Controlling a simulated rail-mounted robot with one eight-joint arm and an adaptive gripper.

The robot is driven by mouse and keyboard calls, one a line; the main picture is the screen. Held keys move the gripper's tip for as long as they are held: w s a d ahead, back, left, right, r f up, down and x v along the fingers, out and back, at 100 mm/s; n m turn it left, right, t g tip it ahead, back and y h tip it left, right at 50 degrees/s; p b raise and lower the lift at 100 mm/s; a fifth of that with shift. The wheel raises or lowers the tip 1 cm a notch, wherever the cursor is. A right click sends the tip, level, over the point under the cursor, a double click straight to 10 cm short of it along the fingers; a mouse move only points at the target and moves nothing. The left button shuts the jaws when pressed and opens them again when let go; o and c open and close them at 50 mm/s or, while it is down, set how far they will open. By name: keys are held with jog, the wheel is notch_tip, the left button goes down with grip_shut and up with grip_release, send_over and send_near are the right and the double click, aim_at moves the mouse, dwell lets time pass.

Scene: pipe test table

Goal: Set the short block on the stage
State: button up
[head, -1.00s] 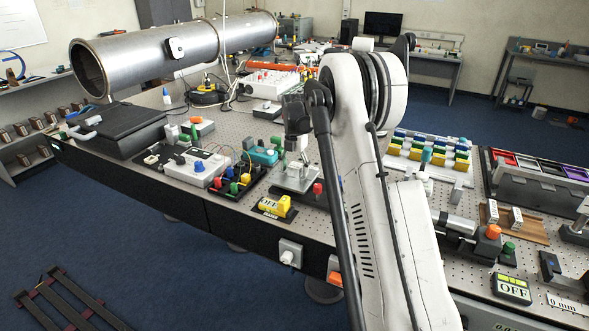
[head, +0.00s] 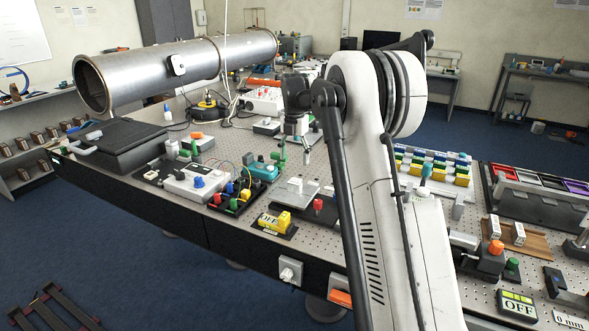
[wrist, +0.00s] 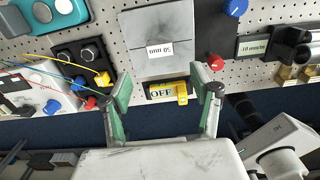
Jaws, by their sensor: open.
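The stage is a flat grey metal plate (head: 318,190) on the pegboard table. A small white block (head: 295,185) stands on it in the head view. In the wrist view its label reads 50 mm (wrist: 160,50), upside down, on the grey plate (wrist: 160,18). My gripper (head: 294,157) is above the stage and clear of the block. In the wrist view my gripper (wrist: 161,84) is open, with green-padded fingers spread and nothing between them. Two more white-labelled blocks (head: 495,228) (head: 518,234) stand on a wooden tray (head: 535,238) at the right.
A yellow OFF display (head: 272,223) sits at the table's front edge before the stage. A red knob (head: 318,205) is beside the stage. A control box with coloured knobs (head: 198,182) stands left. A large metal pipe (head: 150,75) lies behind.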

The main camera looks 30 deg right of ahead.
jog(key=s+a+r+m+t, duration=0.2)
jog(key=s+a+r+m, duration=0.45)
jog(key=s, duration=0.35)
jog(key=s+a+r+m+t, duration=0.1)
jog(key=s+a+r+m, duration=0.6)
jog(key=s, duration=0.3)
jog(key=s+a+f+m+t, duration=0.1)
jog(key=s+a+f+m, duration=0.2)
jog(key=s, duration=0.4)
jog(key=s+a+f+m+t, duration=0.1)
jog(key=s+a+f+m, duration=0.2)
jog(key=s, duration=0.5)
jog(key=s+a+f+m+t, duration=0.2)
jog(key=s+m, duration=0.3)
jog(key=s, duration=0.3)
jog(key=shift+a+f+m, duration=0.35)
jog(key=shift+a+f, duration=0.05)
jog(key=shift+a, duration=0.35)
notch_tip(320, 180, down, 6)
jog(key=b, duration=0.5)
jog(key=shift+r+b, duration=0.15)
jog(key=shift+b, duration=0.2)
